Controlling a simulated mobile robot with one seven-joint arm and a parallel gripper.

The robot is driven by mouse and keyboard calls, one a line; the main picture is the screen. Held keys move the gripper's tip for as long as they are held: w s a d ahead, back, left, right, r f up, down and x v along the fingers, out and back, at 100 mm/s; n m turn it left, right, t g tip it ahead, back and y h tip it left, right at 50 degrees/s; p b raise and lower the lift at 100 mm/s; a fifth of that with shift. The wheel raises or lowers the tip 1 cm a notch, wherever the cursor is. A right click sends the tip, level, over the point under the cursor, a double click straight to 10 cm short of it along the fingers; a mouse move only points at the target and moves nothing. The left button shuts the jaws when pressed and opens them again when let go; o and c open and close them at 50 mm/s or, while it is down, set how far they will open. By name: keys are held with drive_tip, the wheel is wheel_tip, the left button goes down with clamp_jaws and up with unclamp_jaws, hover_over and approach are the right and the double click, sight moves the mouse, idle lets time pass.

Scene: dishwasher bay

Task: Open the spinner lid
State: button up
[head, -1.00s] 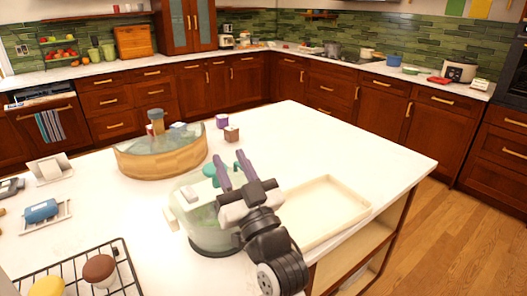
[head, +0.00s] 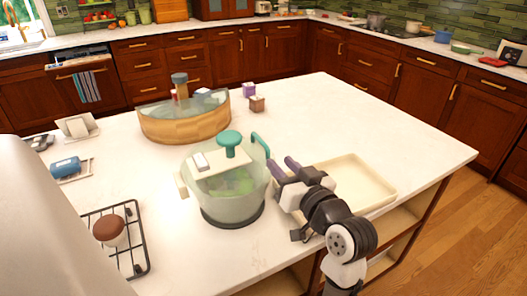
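The salad spinner (head: 232,205) stands on the white island top in the head view. It has a clear bowl with green contents and a dark base. Its pale lid (head: 222,163) covers much of the top and carries a teal knob (head: 230,141); I cannot tell whether it is fully seated. A teal handle (head: 262,146) curves down at its right side. My gripper (head: 283,166) is just right of the spinner, near the handle's lower end. Its purple fingers look apart with nothing visible between them. Whether a finger touches the handle cannot be told.
A cream tray (head: 372,187) lies right of the spinner, partly behind my gripper. A black wire rack (head: 143,240) is at front left. The island's right rear is clear.

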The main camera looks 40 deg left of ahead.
sight(268, 149)
drive_tip(key=p+x, duration=0.3)
drive_tip(key=x, duration=0.6)
drive_tip(key=shift+a+r, duration=0.2)
drive_tip(key=shift+a, duration=0.1)
drive_tip(key=shift+c, duration=0.4)
clamp_jaws()
